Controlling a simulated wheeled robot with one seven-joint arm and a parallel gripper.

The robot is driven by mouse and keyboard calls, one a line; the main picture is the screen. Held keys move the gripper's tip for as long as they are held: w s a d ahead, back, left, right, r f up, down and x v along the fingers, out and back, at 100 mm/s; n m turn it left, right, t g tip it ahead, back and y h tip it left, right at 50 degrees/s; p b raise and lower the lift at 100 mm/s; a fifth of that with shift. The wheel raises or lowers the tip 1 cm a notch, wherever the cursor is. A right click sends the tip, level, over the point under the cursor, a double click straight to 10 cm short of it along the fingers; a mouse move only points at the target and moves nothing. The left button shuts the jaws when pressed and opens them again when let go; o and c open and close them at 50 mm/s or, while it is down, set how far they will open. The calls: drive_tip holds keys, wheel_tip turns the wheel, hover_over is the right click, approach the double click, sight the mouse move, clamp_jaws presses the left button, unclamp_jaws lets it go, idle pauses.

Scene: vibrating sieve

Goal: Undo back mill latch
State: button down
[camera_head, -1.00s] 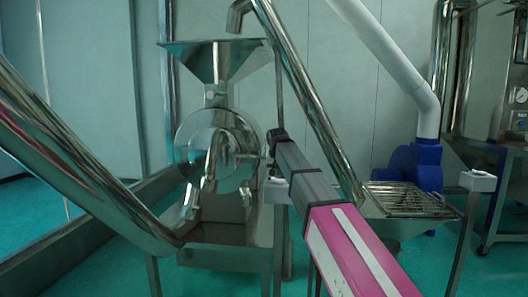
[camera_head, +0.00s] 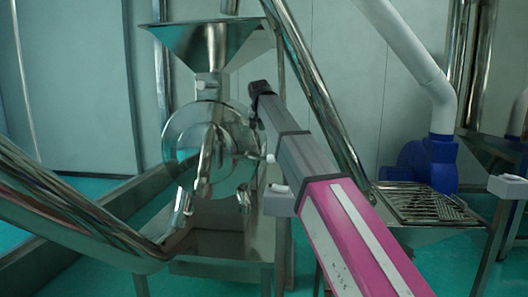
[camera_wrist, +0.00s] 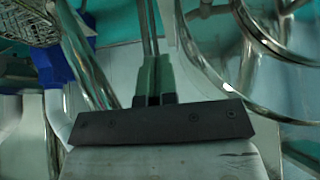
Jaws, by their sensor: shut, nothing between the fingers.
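The mill is a round polished metal drum (camera_head: 190,130) under a square funnel hopper (camera_head: 190,45). Two handle-like latches hang at its lower front, one at left (camera_head: 182,208) and one at right (camera_head: 244,198). A small pale knob (camera_head: 270,158) shows at the drum's right side, beside my arm. I cannot tell which part is the back latch. My gripper (camera_head: 258,88) is at the drum's upper right, mostly hidden by my arm. In the wrist view, my gripper's green fingers (camera_wrist: 156,72) are together and empty, with the curved mill rim (camera_wrist: 255,95) to their right.
A shiny slanted pipe (camera_head: 310,80) rises behind my arm. A long metal tube (camera_head: 70,210) crosses the lower left. A grated metal tray (camera_head: 425,205) and a blue blower (camera_head: 430,165) stand at right.

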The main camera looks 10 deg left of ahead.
drive_tip(key=shift+f, duration=0.1)
drive_tip(key=x, duration=1)
drive_tip(key=shift+w+f, duration=0.1)
drive_tip(key=shift+f, duration=0.05)
drive_tip(key=shift+s+f, duration=0.2)
drive_tip(key=shift+f, duration=0.4)
drive_tip(key=shift+s+f, duration=0.25)
drive_tip(key=shift+f, duration=0.95)
drive_tip(key=shift+d, duration=0.1)
